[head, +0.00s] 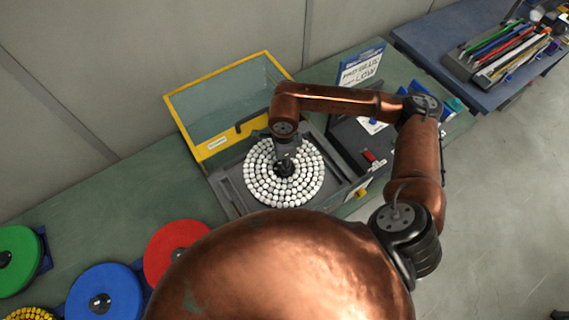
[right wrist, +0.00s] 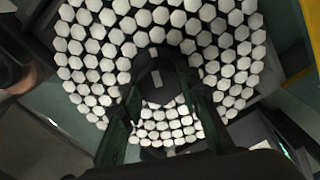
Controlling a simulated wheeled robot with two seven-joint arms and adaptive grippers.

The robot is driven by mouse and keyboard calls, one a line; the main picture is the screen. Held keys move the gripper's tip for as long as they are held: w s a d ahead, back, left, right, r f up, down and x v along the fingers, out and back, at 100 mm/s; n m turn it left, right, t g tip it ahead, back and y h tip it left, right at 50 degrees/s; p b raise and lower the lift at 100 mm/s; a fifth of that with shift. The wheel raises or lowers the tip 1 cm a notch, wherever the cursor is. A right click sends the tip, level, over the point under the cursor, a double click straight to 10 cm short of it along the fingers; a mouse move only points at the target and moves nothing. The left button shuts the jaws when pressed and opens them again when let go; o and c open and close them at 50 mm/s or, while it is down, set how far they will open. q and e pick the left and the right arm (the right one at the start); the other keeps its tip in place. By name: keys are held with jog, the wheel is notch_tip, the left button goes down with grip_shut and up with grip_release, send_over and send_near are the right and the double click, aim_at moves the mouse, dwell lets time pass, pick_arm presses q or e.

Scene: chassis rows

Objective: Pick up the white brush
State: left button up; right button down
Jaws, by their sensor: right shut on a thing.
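The white brush (head: 262,188) is a round disc of white tufts in rings around a dark centre. It is in or over the grey tray of the machine (head: 226,190); I cannot tell whether it rests there or is lifted. My right gripper (head: 284,167) reaches down onto its middle and is shut on the dark hub (right wrist: 156,76). In the right wrist view the white tufts of the brush (right wrist: 90,60) spread around the fingers. My left gripper is not in view.
The machine's yellow-framed clear lid (head: 222,95) stands open behind. Red (head: 172,243), blue (head: 103,290) and green (head: 18,255) discs lie at the left. A sign (head: 361,66) stands at the back. A blue table (head: 437,50) at the right holds a tray of coloured sticks (head: 505,48).

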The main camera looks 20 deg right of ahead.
notch_tip(320, 180, up, 12)
jog(key=p, duration=0.4)
dwell(0.5)
dwell(0.5)
